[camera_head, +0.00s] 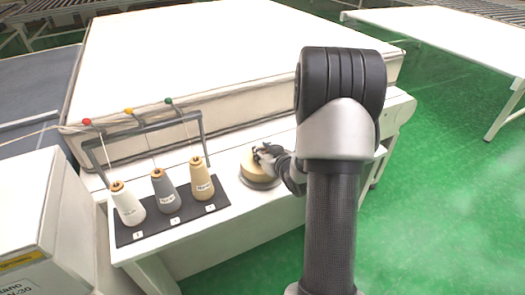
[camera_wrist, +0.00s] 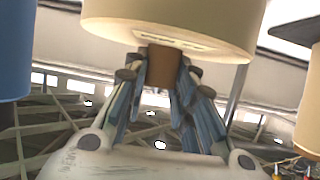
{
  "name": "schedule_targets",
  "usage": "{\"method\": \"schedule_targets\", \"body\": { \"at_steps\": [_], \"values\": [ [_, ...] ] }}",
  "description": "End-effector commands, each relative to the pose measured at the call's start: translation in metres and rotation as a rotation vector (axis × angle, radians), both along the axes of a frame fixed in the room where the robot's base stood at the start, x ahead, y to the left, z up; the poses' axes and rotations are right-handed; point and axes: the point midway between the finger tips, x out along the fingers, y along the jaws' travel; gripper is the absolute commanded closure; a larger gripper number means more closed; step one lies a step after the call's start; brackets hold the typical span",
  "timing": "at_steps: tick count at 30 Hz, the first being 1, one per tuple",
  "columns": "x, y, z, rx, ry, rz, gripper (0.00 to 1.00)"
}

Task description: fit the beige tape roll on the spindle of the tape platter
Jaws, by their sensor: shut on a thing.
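The beige tape roll (camera_head: 249,163) is at the table's front part, right of the yarn cones. A dark round platter (camera_head: 262,183) shows just under it. The spindle is hidden, and I cannot tell whether the roll rests on the platter or is slightly above it. My gripper (camera_head: 263,152) is at the top of the roll. In the wrist view, which appears upside down, my gripper (camera_wrist: 165,75) is shut on the brown core (camera_wrist: 163,67) that sticks out of the beige roll (camera_wrist: 175,22).
A dark board (camera_head: 152,228) holds a white cone (camera_head: 128,206), a grey cone (camera_head: 165,190) and a beige cone (camera_head: 201,181) under a thread frame (camera_head: 150,128). A blue round thing (camera_wrist: 14,50) stands beside the roll in the wrist view. A large mattress (camera_head: 225,55) lies behind.

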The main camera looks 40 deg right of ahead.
Motion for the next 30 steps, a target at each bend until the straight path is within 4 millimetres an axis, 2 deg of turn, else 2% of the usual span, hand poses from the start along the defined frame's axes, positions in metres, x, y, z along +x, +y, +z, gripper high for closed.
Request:
{"method": "schedule_targets", "body": {
  "at_steps": [17, 18, 28, 30],
  "values": [
    [0.000, 0.000, -0.014, 0.000, -0.002, -0.001, 1.00],
    [0.000, 0.000, -0.014, -0.001, -0.003, -0.001, 0.74],
    [0.000, 0.000, -0.014, 0.001, -0.001, 0.000, 0.52],
    [0.000, 0.000, -0.014, 0.001, -0.001, 0.000, 0.52]
  ]
}}
